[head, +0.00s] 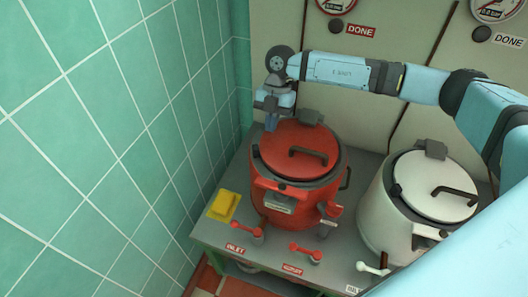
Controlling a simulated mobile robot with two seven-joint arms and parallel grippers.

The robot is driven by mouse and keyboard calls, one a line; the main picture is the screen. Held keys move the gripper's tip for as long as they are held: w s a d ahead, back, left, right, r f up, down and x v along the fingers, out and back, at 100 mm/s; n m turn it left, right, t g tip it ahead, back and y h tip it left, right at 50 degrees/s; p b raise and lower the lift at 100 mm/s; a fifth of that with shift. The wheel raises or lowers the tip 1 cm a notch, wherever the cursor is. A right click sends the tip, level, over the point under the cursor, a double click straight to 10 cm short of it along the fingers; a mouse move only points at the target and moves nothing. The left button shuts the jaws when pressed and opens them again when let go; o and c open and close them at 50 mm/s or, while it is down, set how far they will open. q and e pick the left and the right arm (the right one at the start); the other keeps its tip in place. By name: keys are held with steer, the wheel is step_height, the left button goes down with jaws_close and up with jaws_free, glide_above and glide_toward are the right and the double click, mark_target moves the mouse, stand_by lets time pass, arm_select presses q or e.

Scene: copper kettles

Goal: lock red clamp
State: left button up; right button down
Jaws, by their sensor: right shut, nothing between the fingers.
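The red kettle (286,198) stands on the grey bench (225,237) with its red lid (285,155) down. A dark loop handle is on the lid. My left gripper is not in view.
A white kettle (377,219) with its lid down stands to the right. Red levers (305,252) and labels line the front edge. The green tiled wall (110,130) is close on the left.

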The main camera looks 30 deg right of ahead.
steer(key=p+x, duration=0.1)
steer(key=x, duration=0.8)
steer(key=shift+s+a+f, duration=0.1)
steer(key=shift+a+f, duration=0.05)
steer(key=shift+f, duration=0.2)
steer(key=shift+s+a+p, duration=0.55)
steer(key=shift+s+a, duration=0.5)
steer(key=shift+a, duration=0.15)
steer(key=shift+s+a, duration=0.25)
steer(key=shift+a, duration=0.05)
